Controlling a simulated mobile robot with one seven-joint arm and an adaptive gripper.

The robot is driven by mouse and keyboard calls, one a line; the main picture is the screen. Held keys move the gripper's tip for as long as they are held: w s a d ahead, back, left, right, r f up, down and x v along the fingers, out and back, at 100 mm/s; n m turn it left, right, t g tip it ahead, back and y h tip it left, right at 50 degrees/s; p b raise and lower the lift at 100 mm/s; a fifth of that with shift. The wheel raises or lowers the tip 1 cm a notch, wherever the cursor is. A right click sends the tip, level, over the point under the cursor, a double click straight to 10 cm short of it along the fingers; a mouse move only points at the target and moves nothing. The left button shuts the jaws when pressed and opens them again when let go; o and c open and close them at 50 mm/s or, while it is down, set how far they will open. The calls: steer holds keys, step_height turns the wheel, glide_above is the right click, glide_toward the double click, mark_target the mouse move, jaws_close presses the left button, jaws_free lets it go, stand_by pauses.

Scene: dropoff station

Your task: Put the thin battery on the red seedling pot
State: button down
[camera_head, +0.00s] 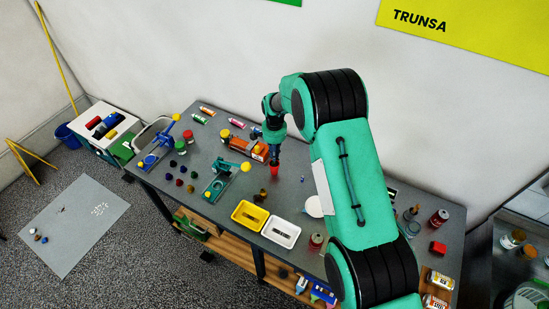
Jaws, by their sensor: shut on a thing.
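My gripper (273,148) points down over the work table, left of my arm's large teal links. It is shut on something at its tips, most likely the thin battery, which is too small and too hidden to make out. A small red pot-like thing (274,171), apparently the red seedling pot, shows right below the fingertips. I cannot tell whether the held thing touches it or is a little above.
A yellow tray (235,216) and a white tray (267,232) stand near the front edge. An orange toy truck (241,146) is close on the left, with a teal device (215,190) before it. A small blue thing (302,179) lies to the right.

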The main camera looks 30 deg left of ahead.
steer(key=shift+f, duration=1.25)
steer(key=shift+f, duration=0.15)
steer(key=c, duration=1.8)
jaws_free()
steer(key=shift+r+b, duration=0.8)
steer(key=shift+r, duration=5.35)
